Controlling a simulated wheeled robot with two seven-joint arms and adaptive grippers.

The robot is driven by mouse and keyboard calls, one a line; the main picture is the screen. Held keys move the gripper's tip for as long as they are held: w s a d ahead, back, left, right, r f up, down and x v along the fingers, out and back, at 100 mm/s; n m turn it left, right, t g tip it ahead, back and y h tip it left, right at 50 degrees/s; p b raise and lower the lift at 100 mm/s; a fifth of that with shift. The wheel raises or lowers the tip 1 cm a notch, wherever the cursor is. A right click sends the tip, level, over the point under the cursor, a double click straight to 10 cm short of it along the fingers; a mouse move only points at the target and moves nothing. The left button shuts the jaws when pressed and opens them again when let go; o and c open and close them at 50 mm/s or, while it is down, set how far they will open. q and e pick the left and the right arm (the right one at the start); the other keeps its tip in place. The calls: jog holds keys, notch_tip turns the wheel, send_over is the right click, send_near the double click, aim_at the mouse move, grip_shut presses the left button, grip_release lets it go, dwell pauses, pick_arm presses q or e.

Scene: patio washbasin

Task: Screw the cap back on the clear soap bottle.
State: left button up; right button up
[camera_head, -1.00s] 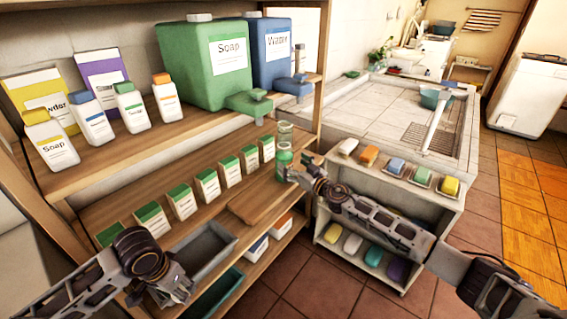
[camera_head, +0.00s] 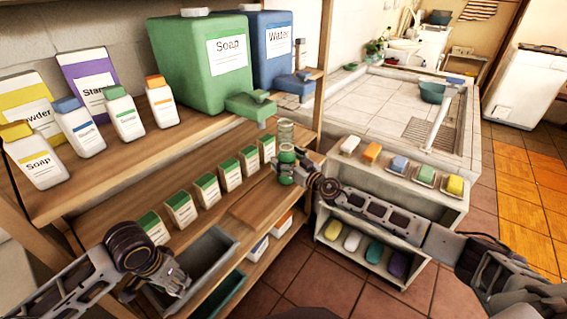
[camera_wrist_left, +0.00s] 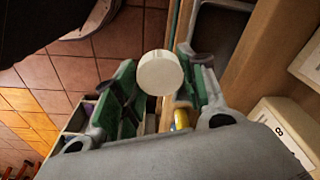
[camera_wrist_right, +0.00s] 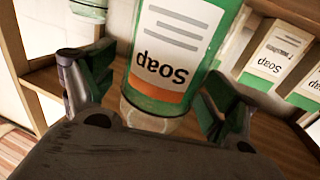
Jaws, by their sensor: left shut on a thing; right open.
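The clear soap bottle (camera_head: 287,157) stands on the middle shelf at its right end, holding green liquid. In the right wrist view the bottle (camera_wrist_right: 178,50) shows its Soap label upside down, with a clear part near the palm. My right gripper (camera_head: 282,172) is open, with its fingers (camera_wrist_right: 155,98) on either side of the bottle; contact is not clear. My left gripper (camera_head: 182,286) is low at the front left, near the grey bin. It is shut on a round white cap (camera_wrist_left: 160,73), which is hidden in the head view.
Several green-topped soap cartons (camera_head: 206,188) line the middle shelf left of the bottle. Another clear container (camera_head: 285,132) stands behind it. A green Soap tank (camera_head: 190,75) is above. A grey bin (camera_head: 213,251) sits below. A low soap rack (camera_head: 330,180) stands to the right.

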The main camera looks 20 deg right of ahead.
aim_at(287, 141)
pick_arm(q)
jog(key=shift+s, duration=0.15)
pick_arm(e)
jog(key=shift+s+r, duration=0.1)
jog(key=shift+s, duration=0.05)
jog(key=shift+c, duration=0.4)
jog(key=c, duration=1.5)
jog(key=shift+c, duration=0.2)
pick_arm(q)
jog(key=shift+r, duration=0.15)
pick_arm(e)
jog(key=shift+r, duration=0.25)
